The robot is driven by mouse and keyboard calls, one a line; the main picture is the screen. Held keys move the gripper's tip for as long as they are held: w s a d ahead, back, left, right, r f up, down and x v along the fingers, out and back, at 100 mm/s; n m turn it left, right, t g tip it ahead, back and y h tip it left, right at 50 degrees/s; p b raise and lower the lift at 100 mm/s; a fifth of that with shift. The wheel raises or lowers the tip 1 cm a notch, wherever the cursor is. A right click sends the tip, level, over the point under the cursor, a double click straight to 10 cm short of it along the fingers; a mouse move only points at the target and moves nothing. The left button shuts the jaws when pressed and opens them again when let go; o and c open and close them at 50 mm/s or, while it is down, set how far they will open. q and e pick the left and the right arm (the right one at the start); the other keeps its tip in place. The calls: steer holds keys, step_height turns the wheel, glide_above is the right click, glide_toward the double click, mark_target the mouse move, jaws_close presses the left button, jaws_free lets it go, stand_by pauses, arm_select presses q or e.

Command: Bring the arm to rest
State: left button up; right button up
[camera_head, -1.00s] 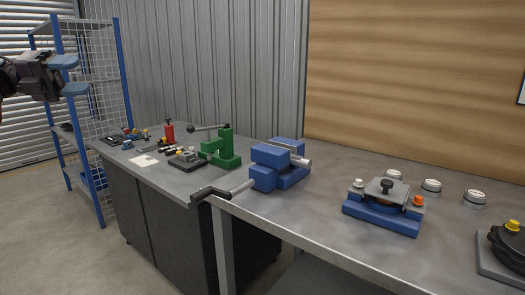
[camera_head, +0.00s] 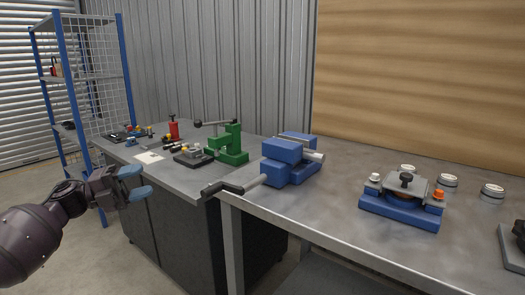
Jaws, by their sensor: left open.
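My left gripper (camera_head: 137,182) shows at the left of the head view, with its blue fingertips apart and nothing between them. My dark left arm (camera_head: 45,228) comes in from the lower left edge. The gripper hangs in the air in front of the dark cabinet side of the far bench, apart from everything on the benches. My right gripper does not show.
A grey workbench (camera_head: 320,222) carries a blue vise (camera_head: 285,160) whose handle (camera_head: 222,187) juts past the front edge. A blue fixture (camera_head: 400,208) stands right. A green press (camera_head: 232,145) stands on the far bench. A blue shelf rack (camera_head: 127,75) stands behind. Open floor lies left.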

arm_select(q)
steer(key=s+d+f+n+t+y+b, duration=0.15)
steer(key=s+f+n+t, duration=0.35)
steer(key=f, duration=0.5)
steer(key=s+d+f+n+t+y+b, duration=0.1)
steer(key=s+d+f+n+t+y, duration=0.15)
steer(key=s+f+n, duration=0.65)
steer(key=s+d+f+n+t+y+b, duration=0.1)
steer(key=s+d+f+n+t+y, duration=0.2)
steer(key=f, duration=0.9)
steer(key=s+a+f+n+g+y+b, duration=0.1)
steer(key=s+f+n+g+y, duration=0.2)
steer(key=s, duration=0.6)
steer(key=s+a+f+n+y+b, duration=0.25)
steer(key=s+n+y, duration=0.3)
steer(key=s, duration=0.35)
steer(key=s+a+f+n+g+y, duration=0.1)
steer(key=s+f+n+g+y, duration=0.3)
steer(key=s, duration=0.6)
step_height(320, 180, up, 12)
steer(key=s+a+n+t+p, duration=0.1)
steer(key=n+t+p, duration=0.1)
steer(key=p, duration=1.5)
steer(key=shift+f+n+t, duration=0.2)
steer(key=shift+n+t, duration=0.15)
steer(key=shift+n, duration=0.3)
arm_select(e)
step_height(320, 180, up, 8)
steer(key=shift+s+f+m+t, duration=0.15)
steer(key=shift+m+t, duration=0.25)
